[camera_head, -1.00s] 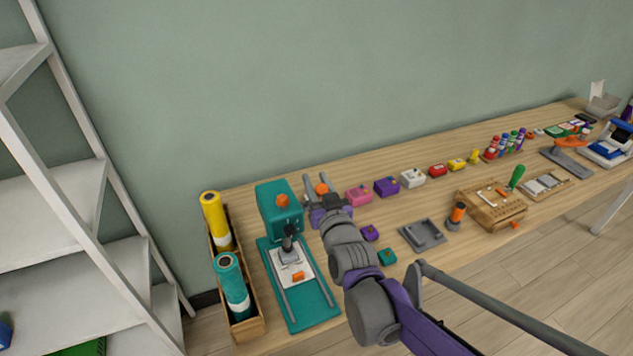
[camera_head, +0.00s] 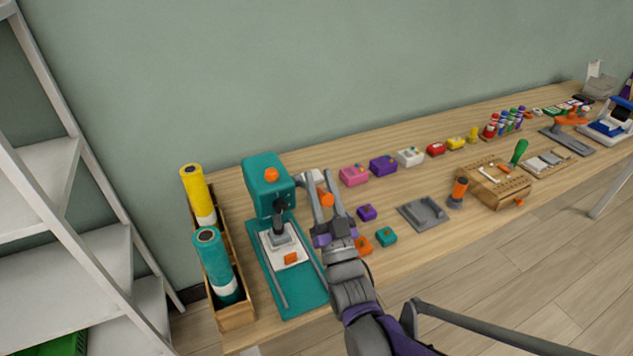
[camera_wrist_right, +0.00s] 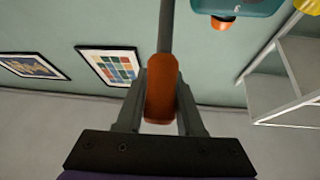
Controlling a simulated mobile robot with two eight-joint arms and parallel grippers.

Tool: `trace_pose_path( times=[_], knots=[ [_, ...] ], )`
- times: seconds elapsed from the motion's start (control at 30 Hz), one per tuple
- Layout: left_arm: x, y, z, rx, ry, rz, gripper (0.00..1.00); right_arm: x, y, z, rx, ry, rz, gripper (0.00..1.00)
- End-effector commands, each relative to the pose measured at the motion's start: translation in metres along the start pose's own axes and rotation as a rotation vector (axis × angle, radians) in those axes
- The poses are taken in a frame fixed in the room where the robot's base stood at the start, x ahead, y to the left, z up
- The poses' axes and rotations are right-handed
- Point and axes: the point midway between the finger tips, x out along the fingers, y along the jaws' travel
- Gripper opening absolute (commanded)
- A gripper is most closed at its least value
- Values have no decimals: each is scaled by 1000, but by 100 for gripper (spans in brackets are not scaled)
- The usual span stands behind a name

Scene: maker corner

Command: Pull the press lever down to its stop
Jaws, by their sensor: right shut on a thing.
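The teal press (camera_head: 268,188) stands on the workbench at the left, with a teal base (camera_head: 298,300) and a dark ram over a white plate. Its lever ends in an orange handle (camera_head: 326,197), right of the press head. My right gripper (camera_head: 322,190) is shut on that handle, one finger on each side. In the right wrist view, the orange handle (camera_wrist_right: 162,88) sits between the fingers, and the grey lever rod (camera_wrist_right: 166,25) runs up from it. The lever's pivot is hidden. My left gripper is not in view.
A wooden rack (camera_head: 237,314) with yellow and teal rolls stands left of the press. Small teal (camera_head: 386,236), purple (camera_head: 367,213) and orange (camera_head: 362,246) blocks lie right of my arm. A grey tray (camera_head: 424,212) lies farther right. A white shelf (camera_head: 60,190) stands at the left.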

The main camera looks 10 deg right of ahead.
Motion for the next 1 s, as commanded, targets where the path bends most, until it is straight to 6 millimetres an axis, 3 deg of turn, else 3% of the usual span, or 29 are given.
trace_pose_path(
  times=[0.2, 0.7, 0.73, 0.9, 1.0],
  knots=[
    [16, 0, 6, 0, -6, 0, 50, -10, 2, 7, 9, 67, -6, 0],
    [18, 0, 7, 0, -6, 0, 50, -11, 2, 6, 12, 87, -7, 0],
    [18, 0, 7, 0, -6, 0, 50, -11, 2, 6, 12, 87, -7, 40],
    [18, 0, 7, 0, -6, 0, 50, -11, 2, 6, 12, 87, -7, 67],
    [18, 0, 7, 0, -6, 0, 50, -11, 2, 6, 12, 87, -7, 67]
  ],
)
